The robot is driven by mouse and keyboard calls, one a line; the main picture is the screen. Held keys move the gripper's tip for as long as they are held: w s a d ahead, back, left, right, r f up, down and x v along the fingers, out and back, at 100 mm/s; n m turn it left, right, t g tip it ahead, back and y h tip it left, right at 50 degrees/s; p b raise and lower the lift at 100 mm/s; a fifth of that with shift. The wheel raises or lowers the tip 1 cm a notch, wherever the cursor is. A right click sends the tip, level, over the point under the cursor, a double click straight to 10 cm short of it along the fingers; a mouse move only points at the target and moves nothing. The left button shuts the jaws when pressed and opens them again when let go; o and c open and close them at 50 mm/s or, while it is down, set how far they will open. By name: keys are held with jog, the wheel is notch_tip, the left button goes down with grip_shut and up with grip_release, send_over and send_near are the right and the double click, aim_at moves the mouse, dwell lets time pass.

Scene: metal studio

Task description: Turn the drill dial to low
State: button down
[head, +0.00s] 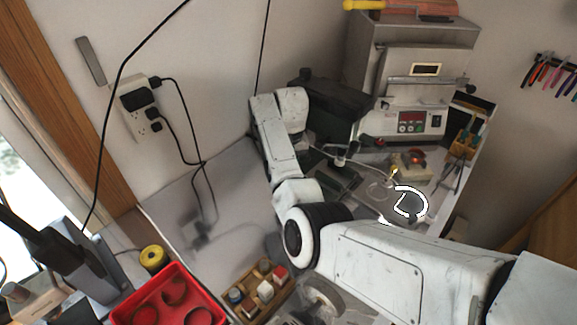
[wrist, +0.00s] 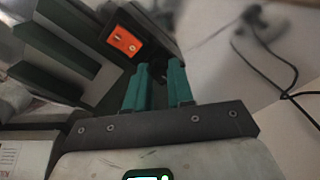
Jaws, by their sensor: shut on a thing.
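The drill is a dark machine (head: 335,100) on the bench against the wall in the head view, partly behind my forearm. In the wrist view, its dark body (wrist: 105,85) fills the upper left and carries an orange switch panel (wrist: 123,40). My gripper (wrist: 160,72) has two teal fingers, with their tips at the drill just right of that panel. They are shut on a small dark part, which looks like the drill dial (wrist: 158,72). The dial's marks and setting cannot be read. In the head view I cannot make out the fingers.
A grey machine with a red display (head: 410,121) stands right of the drill. A red tray (head: 170,300) and a wooden box of small jars (head: 262,288) lie at the front. A wall outlet (head: 140,105) has hanging cables, which also show in the wrist view (wrist: 275,55).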

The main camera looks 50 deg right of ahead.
jog(key=n, duration=0.4)
jog(key=shift+w+d+r+n, duration=0.1)
jog(key=shift+n, duration=1.8)
jog(key=shift+w, duration=0.1)
jog(key=c, duration=1.3)
grip_release()
jog(key=shift+o, duration=0.2)
